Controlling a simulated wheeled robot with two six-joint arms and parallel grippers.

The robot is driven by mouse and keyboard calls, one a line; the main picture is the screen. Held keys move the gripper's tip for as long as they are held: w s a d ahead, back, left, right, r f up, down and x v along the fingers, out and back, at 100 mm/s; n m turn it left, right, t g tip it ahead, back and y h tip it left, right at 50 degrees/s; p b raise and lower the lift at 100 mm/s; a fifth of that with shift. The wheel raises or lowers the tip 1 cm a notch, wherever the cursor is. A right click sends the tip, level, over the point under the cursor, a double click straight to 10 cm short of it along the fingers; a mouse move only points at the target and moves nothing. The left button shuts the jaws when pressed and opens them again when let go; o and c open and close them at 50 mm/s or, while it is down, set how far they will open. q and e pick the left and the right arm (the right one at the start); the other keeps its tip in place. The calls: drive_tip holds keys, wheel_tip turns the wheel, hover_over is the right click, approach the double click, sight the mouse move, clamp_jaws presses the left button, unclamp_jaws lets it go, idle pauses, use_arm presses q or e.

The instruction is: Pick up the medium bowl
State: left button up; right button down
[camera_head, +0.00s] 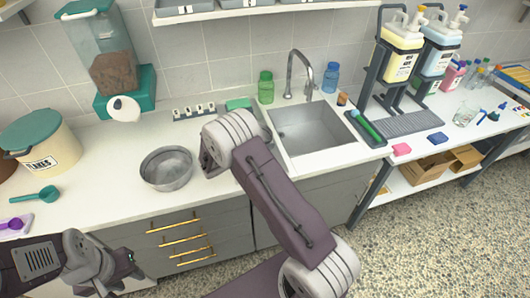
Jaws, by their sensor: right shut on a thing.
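The medium bowl, a grey metal bowl (167,168), stands upright on the white counter left of the sink and looks empty. My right arm reaches across the middle of the view. My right gripper (206,162) is at the bowl's right rim, shut on it, with its fingers mostly hidden by the wrist. I cannot tell if the bowl is lifted off the counter. My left gripper (122,270) is low at the left, in front of the drawers and apart from the bowl; its fingers are not clear.
The sink (308,128) is right of my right arm. A teal-lidded tub (40,143), a green scoop (38,194) and a purple scoop (15,224) are at the left. A food dispenser (105,60) stands behind the bowl. Soap bottles (400,50) stand at the right.

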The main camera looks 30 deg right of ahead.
drive_tip(key=s+d+r+b, duration=0.1)
drive_tip(key=s+d+r, duration=0.3)
drive_tip(key=s+r, duration=0.3)
drive_tip(key=s, duration=0.4)
